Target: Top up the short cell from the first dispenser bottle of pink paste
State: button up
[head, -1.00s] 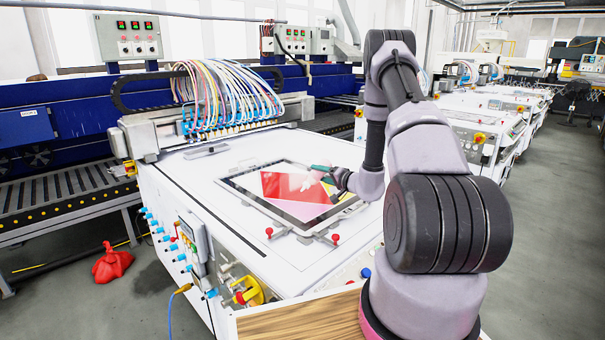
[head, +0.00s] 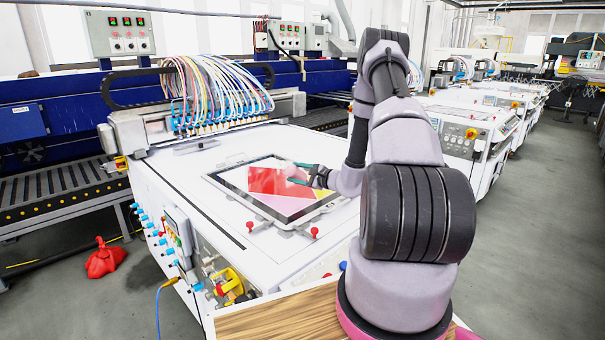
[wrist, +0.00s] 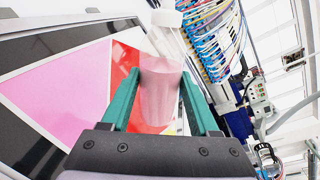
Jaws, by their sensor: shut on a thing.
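My gripper (wrist: 156,80) has two green fingers shut on a clear bottle (wrist: 158,92) with a white cap and pink contents. In the head view my gripper (head: 314,174) holds it above the right part of a flat black-and-white framed panel (head: 222,177). The panel has a red cell (head: 266,181), a pink cell (head: 285,204) and a yellow cell (head: 320,196). The pink cell also shows large at the left in the wrist view (wrist: 70,85). The bottle looks tilted in the wrist view. I cannot tell the cells' fill levels.
The panel lies on a white machine table (head: 185,185) with red-knobbed clamps (head: 315,232) at its front. A nozzle gantry (head: 210,115) with many coloured hoses stands behind it. A red bundle (head: 105,260) lies on the floor at left. The table left of the panel is clear.

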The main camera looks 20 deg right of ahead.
jog(key=s+a+r+m+y, duration=0.1)
jog(key=a+r+m, duration=0.1)
jog(key=r+m, duration=0.5)
jog(key=s+a+r+m, duration=0.1)
jog(key=a+r+m, duration=0.15)
jog(key=r, duration=0.95)
jog(key=s+a+f+m+t+h, duration=0.1)
jog(key=a+f+m+t+h, duration=0.2)
jog(key=f, duration=1.3)
jog(key=m+h, duration=0.3)
jog(key=h, duration=0.2)
jog(key=shift+s+h, duration=0.15)
jog(key=shift+h, duration=0.25)
